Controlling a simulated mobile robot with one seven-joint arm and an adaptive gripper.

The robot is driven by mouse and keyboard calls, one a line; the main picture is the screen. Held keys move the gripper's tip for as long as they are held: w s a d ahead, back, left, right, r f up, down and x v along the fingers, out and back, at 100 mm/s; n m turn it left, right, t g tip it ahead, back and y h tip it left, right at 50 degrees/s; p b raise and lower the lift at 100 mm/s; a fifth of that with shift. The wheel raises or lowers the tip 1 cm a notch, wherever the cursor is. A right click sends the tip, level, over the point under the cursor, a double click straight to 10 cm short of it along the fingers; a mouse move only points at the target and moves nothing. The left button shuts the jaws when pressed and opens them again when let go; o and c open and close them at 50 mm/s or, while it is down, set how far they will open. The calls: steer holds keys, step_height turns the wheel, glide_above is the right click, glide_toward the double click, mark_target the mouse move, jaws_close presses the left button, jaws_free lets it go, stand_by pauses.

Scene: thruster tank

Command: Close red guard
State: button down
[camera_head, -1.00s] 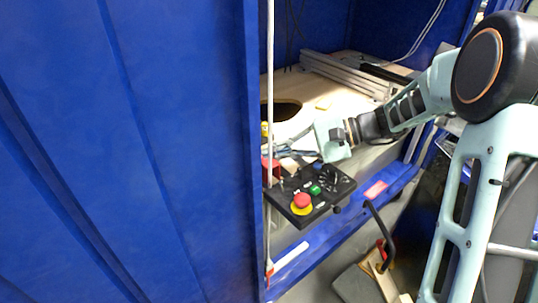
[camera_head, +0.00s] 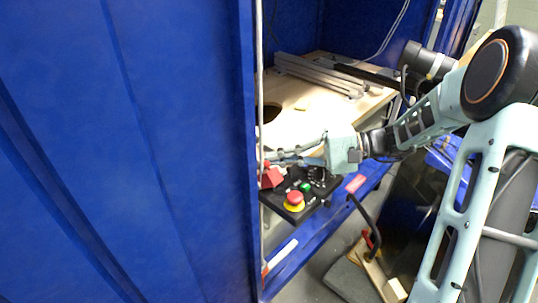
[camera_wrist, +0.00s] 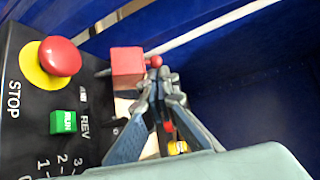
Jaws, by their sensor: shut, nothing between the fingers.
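The red guard (camera_wrist: 127,67) is a small red block at the edge of the black control panel (camera_wrist: 30,100), on a pale mount. In the head view the red guard (camera_head: 271,177) shows at the panel's left end, by the tank's edge. My gripper (camera_wrist: 158,85) is shut and empty, its tips just right of the guard in the wrist view. I cannot tell whether they touch it. In the head view my gripper (camera_head: 276,157) reaches left over the panel, its tips partly blurred near the guard. A small red ball (camera_wrist: 156,60) shows at the fingertips.
A thin pale post (camera_head: 261,100) and a blue wall (camera_head: 130,150) stand left of the gripper. Metal bars (camera_head: 320,75) lie on the wooden board behind.

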mark_target(279, 172)
steer(key=shift+s+d+f, duration=0.2)
steer(key=shift+s+d, duration=0.35)
steer(key=shift+d, duration=0.1)
steer(key=shift+s+d+f+n+y+b, duration=0.4)
steer(key=shift+d+n+y, duration=0.1)
steer(key=shift+y, duration=0.1)
steer(key=shift+s+d+f+b, duration=0.15)
steer(key=shift+s+b, duration=0.05)
steer(key=shift+b, duration=0.1)
steer(key=shift+s+d+f+n+y+b, duration=0.2)
steer(key=shift+n+y+b, duration=0.1)
steer(key=shift+n+y, duration=0.15)
steer(key=shift+d, duration=0.1)
